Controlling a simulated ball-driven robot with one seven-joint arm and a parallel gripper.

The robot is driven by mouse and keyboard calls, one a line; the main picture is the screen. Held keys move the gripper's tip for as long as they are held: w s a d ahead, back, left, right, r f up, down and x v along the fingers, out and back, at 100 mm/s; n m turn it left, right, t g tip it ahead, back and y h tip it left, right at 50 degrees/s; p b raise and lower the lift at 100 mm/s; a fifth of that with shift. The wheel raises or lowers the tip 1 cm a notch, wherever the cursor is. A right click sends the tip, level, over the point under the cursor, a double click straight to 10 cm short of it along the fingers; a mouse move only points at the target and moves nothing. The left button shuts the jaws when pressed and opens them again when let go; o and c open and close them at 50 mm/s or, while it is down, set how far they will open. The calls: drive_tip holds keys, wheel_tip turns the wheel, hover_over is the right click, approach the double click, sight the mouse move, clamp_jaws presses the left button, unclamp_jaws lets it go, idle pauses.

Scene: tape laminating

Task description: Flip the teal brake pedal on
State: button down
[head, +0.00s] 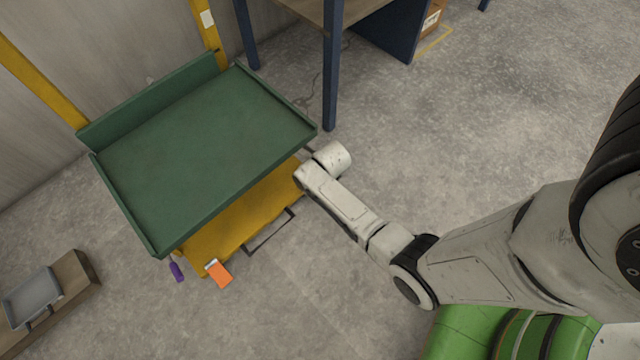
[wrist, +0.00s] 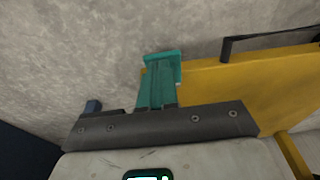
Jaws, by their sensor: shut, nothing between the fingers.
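The teal brake pedal (wrist: 160,85) shows in the wrist view, at the corner of the yellow cart base (wrist: 225,85). It has a wider flat end, and its lower part is hidden behind the dark bar of my gripper (wrist: 158,122). My gripper is shut with nothing held, close to the pedal; I cannot tell whether they touch. In the head view my arm reaches the right corner of the cart's yellow base (head: 225,232), and its links hide the gripper and the teal pedal.
A green tray top (head: 205,150) overhangs the yellow base. An orange pedal (head: 219,273) and a purple pedal (head: 177,271) sit at the left. A black handle (head: 268,230) projects in front. A navy table leg (head: 332,75) stands behind. The floor at front is clear.

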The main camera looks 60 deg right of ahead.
idle(0.4)
drive_tip(key=shift+s+f, duration=0.2)
drive_tip(key=shift+s+a+f+t, duration=0.1)
drive_tip(key=shift+s+f+t, duration=0.1)
drive_tip(key=shift+t, duration=0.3)
drive_tip(key=shift+t+h, duration=0.4)
drive_tip(key=shift+t, duration=0.4)
drive_tip(key=shift+s+a+f, duration=0.1)
drive_tip(key=shift+s+f, duration=0.15)
drive_tip(key=shift+f, duration=0.45)
drive_tip(key=shift+s+a+f, duration=0.1)
drive_tip(key=shift+s+f, duration=0.1)
drive_tip(key=shift+f, duration=0.45)
drive_tip(key=shift+s+a+f, duration=0.1)
drive_tip(key=shift+s+f, duration=0.15)
drive_tip(key=shift+f, duration=0.45)
drive_tip(key=s+f+p+v, duration=0.1)
drive_tip(key=s+p+v, duration=0.1)
drive_tip(key=p+v, duration=0.7)
drive_tip(key=v, duration=0.4)
drive_tip(key=shift+s+a+r, duration=0.15)
drive_tip(key=shift+s+a, duration=0.05)
drive_tip(key=shift+a, duration=0.05)
